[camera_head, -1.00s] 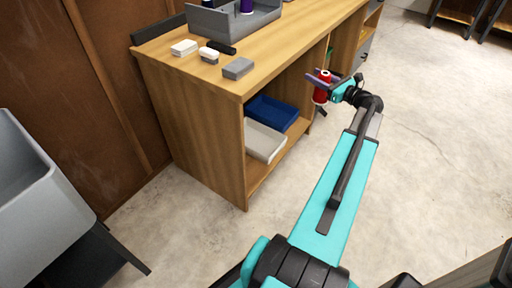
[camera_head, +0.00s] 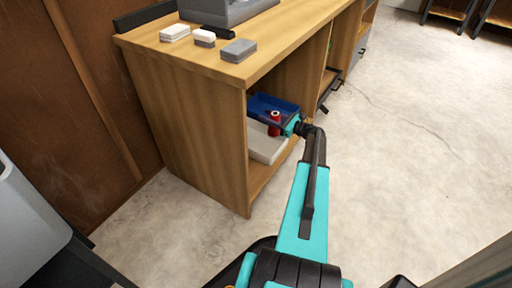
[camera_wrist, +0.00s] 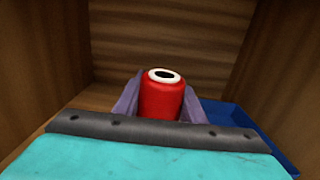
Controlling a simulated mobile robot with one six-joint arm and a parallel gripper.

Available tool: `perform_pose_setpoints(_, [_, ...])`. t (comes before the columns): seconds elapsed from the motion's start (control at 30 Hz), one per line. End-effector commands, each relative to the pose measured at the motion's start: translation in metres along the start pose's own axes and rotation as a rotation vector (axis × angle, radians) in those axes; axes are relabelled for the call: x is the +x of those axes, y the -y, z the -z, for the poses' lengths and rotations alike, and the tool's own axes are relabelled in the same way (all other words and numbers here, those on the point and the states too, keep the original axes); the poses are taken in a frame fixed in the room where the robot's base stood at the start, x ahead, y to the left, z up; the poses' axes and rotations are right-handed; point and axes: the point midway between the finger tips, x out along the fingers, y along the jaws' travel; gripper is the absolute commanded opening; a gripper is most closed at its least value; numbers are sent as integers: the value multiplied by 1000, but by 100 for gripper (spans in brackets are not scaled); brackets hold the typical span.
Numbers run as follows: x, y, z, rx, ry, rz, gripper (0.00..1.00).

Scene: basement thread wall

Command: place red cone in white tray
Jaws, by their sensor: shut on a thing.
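The red cone (camera_head: 274,122) is a red thread spool with a white top. My gripper (camera_head: 276,125) is shut on it and holds it upright inside the open shelf of the wooden bench. In the wrist view the red cone (camera_wrist: 162,97) stands between the purple-grey fingers of my gripper (camera_wrist: 160,105). The white tray (camera_head: 262,147) lies on the shelf, in the front left part. In the head view the cone appears over the border between the white tray and the blue tray; its exact height is unclear. The white tray is hidden in the wrist view.
A blue tray (camera_head: 262,104) sits beside the white tray and also shows in the wrist view (camera_wrist: 240,122). The wooden bench (camera_head: 185,110) has a top and side walls around the shelf. Small blocks (camera_head: 238,50) and a grey bin (camera_head: 225,10) stand on top.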

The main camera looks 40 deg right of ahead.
Motion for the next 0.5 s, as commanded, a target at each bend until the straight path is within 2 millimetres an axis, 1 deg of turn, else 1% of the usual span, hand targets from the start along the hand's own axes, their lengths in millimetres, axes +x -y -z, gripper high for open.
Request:
perform_pose_setpoints(0.03, [4, -1, 12, 0, 2, -6, 11])
perform_pose_setpoints(0.13, [8, -3, 20, 1, 3, -11, 11])
perform_pose_setpoints(0.5, [3, 0, 21, 0, 2, -5, 11])
